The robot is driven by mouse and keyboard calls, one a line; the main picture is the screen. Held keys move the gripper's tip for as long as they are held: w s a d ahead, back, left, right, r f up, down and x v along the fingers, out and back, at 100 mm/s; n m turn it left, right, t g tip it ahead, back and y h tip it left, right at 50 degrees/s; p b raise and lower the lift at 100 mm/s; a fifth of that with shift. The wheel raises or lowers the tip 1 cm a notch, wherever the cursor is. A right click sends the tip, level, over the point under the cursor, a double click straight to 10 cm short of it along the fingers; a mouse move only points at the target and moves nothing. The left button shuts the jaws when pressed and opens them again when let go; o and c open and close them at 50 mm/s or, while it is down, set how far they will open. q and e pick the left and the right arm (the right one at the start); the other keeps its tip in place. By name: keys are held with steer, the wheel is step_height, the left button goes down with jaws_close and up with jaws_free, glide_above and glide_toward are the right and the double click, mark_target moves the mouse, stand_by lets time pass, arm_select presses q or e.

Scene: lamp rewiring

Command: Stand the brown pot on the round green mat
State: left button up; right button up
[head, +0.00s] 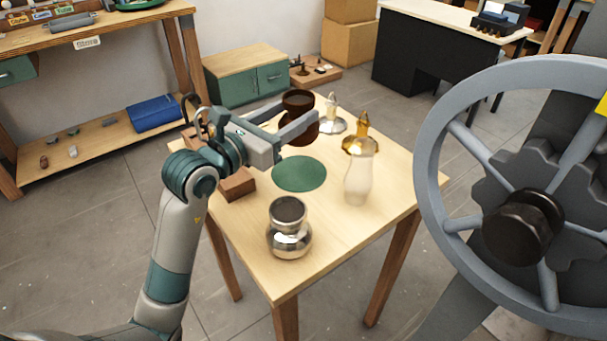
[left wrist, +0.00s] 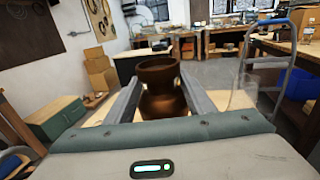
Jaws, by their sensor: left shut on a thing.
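The brown pot (head: 303,133) is dark, glossy and upright, with a wide rim and a round belly. My left gripper (head: 301,113) is shut on it, one finger on each side near the neck. The pot also shows between the fingers in the left wrist view (left wrist: 165,103). The round green mat (head: 299,174) lies flat and bare on the wooden table. The pot is beyond the mat, toward the table's far side. I cannot tell whether its base touches the table. My right gripper is not in view.
A silver pot (head: 289,240) stands at the table's near side. A frosted glass chimney (head: 358,183) and a brass-coloured lamp part (head: 361,145) stand right of the mat. A silver lamp part (head: 330,122) is at the back. A brown block (head: 238,185) lies left. A large handwheel (head: 434,200) fills the right.

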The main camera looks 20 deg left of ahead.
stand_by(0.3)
arm_select(q)
steer(key=shift+f, duration=0.1)
steer(key=shift+f, duration=3)
steer(key=shift+f, duration=1.9)
steer(key=o, duration=1.3)
steer(key=shift+f, duration=0.15)
steer(key=shift+c, duration=0.2)
steer(key=shift+r, duration=0.2)
